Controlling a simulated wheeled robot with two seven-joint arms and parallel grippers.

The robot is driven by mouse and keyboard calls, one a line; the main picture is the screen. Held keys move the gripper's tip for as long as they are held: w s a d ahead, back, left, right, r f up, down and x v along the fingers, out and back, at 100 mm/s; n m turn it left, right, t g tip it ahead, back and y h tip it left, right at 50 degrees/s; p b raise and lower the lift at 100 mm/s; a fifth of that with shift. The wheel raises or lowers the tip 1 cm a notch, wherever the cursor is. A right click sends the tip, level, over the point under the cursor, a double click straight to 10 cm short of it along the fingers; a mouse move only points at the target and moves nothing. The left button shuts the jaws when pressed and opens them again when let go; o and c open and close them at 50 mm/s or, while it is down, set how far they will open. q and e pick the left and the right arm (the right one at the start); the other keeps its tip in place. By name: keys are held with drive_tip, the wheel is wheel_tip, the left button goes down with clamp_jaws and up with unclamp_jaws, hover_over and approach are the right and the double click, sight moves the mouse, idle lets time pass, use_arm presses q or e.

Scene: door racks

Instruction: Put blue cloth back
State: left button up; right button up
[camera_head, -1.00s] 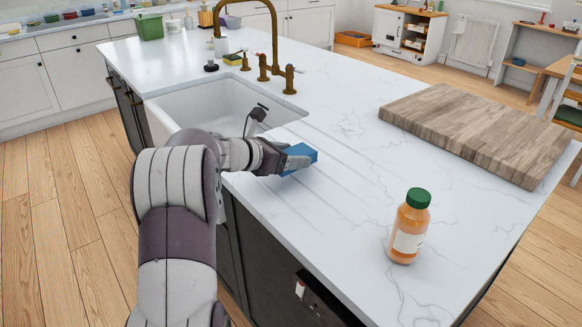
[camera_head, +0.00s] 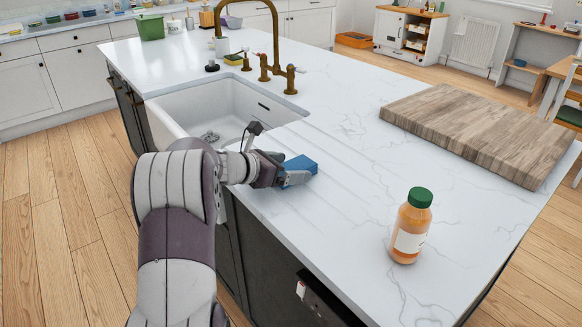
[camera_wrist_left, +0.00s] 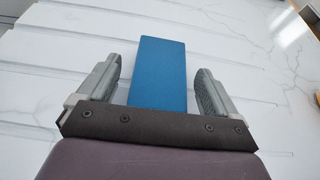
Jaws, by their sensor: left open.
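The blue cloth (camera_head: 301,163) is a folded blue block on the grooved drainer part of the white counter, right of the sink. My left gripper (camera_head: 298,179) is at the cloth, low over the counter. In the left wrist view the cloth (camera_wrist_left: 162,70) lies between the two grey fingers of the left gripper (camera_wrist_left: 160,85). The gripper is open, with a gap on both sides of the cloth. The near end of the cloth is hidden by the gripper's dark body. My right gripper is not in view.
A white sink (camera_head: 215,115) with a brass faucet (camera_head: 274,45) is behind my left arm. An orange bottle with a green cap (camera_head: 410,228) stands to the right. A wooden board (camera_head: 475,130) lies at the back right. The counter between them is clear.

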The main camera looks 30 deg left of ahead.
use_arm(q)
drive_tip(key=v, duration=1.1)
